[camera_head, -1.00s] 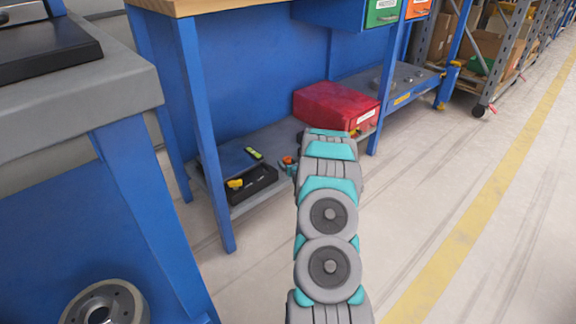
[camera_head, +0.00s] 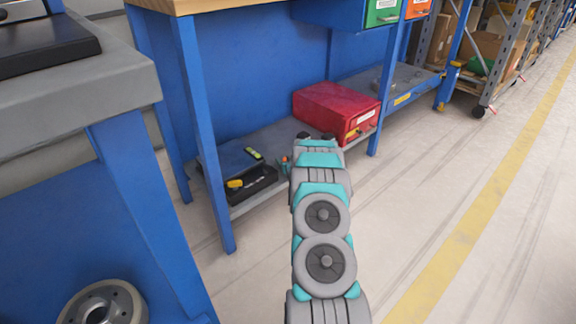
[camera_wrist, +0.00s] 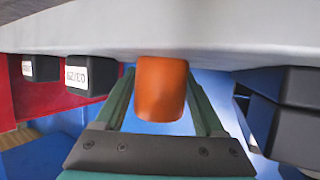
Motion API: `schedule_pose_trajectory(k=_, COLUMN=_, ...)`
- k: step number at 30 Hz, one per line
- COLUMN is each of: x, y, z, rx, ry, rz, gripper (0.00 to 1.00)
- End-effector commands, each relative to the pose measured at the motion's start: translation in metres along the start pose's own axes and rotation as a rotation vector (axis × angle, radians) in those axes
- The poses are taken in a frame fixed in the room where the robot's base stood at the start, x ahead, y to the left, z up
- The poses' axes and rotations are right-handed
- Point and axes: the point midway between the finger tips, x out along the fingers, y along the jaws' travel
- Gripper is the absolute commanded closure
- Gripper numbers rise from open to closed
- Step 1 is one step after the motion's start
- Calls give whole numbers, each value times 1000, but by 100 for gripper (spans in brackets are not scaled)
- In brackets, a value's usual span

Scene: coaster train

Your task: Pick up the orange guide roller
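The orange guide roller (camera_wrist: 160,88) shows in the middle of the wrist view, against the underside-up grey shelf surface. My gripper (camera_wrist: 160,82) has its two green fingers on either side of the roller. Narrow gaps seem to show between roller and fingers, so the gripper looks open around it. In the head view my arm reaches to the lower shelf (camera_head: 262,133) of the blue bench.
A red box (camera_head: 330,108) stands on the shelf right of my arm. A blue bench leg (camera_head: 203,140) rises in front of the shelf. The floor at right is clear.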

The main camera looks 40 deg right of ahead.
Motion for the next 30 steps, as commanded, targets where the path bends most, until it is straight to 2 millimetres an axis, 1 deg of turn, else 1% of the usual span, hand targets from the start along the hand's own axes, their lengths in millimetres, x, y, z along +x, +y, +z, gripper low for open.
schedule_pose_trajectory(k=1, x=0, y=0, z=0, rx=0, ry=0, rz=0, gripper=35)
schedule_pose_trajectory(k=2, x=0, y=0, z=0, rx=0, ry=0, rz=0, gripper=39)
schedule_pose_trajectory(k=18, x=0, y=0, z=0, rx=0, ry=0, rz=0, gripper=99)
schedule_pose_trajectory(k=30, x=-1, y=0, z=-1, rx=0, ry=0, rz=0, gripper=100)
